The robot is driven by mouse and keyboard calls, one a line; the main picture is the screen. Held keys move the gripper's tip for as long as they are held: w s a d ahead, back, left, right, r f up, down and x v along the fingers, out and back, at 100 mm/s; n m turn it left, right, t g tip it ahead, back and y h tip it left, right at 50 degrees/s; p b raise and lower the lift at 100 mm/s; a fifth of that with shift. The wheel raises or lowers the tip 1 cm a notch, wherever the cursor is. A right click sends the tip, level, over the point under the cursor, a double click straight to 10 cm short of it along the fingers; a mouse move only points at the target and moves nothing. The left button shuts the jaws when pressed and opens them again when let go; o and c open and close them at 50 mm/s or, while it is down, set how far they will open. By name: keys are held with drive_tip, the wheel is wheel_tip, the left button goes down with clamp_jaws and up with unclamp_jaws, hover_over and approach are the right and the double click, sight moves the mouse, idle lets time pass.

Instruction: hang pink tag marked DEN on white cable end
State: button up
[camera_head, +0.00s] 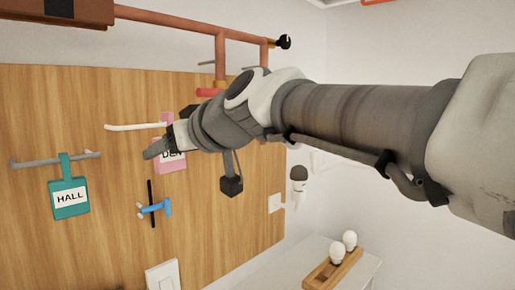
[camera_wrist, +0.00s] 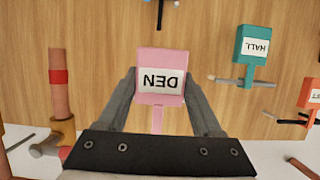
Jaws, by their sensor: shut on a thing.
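The pink tag marked DEN (camera_head: 172,163) is in my gripper (camera_head: 160,145), partly covered by it in the head view. In the wrist view the tag (camera_wrist: 160,62) is upside down between the two fingers (camera_wrist: 160,88), its narrow strip running down toward the palm. The white cable end (camera_head: 132,127) sticks out to the left in the head view, just above and left of my gripper. Its right part goes behind the tag and gripper, so I cannot tell if they touch. I cannot make it out in the wrist view.
A teal HALL tag (camera_head: 69,197) hangs on a grey cable end (camera_head: 40,162) at left. A blue fitting (camera_head: 155,208) with a black rod sits below. Copper pipes (camera_head: 180,24) run above the wooden panel. An orange tag (camera_wrist: 311,93) shows at right in the wrist view.

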drive_tip(key=w+a+p, duration=0.1)
drive_tip(key=w+a, duration=0.3)
drive_tip(key=a, duration=0.1)
idle(0.5)
drive_tip(key=shift+b, duration=0.35)
idle(1.5)
drive_tip(key=shift+f+b, duration=0.75)
drive_tip(key=shift+b, duration=0.15)
idle(0.5)
drive_tip(key=o, duration=1.6)
drive_tip(key=shift+c, duration=0.2)
drive_tip(key=b+v, duration=0.2)
drive_tip(key=v, duration=1.4)
drive_tip(key=s+d+f+m+g+h+p, duration=0.1)
drive_tip(key=s+d+f+m+h, duration=0.2)
drive_tip(key=d+f, duration=0.6)
drive_tip(key=s+d+f+m+g+h+p, duration=0.1)
drive_tip(key=s+d+f+m+h, duration=0.2)
drive_tip(key=d+f, duration=0.5)
drive_tip(key=s+d+f+m+g+h+p, duration=0.1)
drive_tip(key=s+d+f+m+h, duration=0.3)
drive_tip(key=d+f, duration=0.5)
wheel_tip(320, 180, down, 5)
drive_tip(key=shift+s+d+r+h+p, duration=0.1)
drive_tip(key=shift+s+d+h+p, duration=0.3)
drive_tip(key=shift+s, duration=0.6)
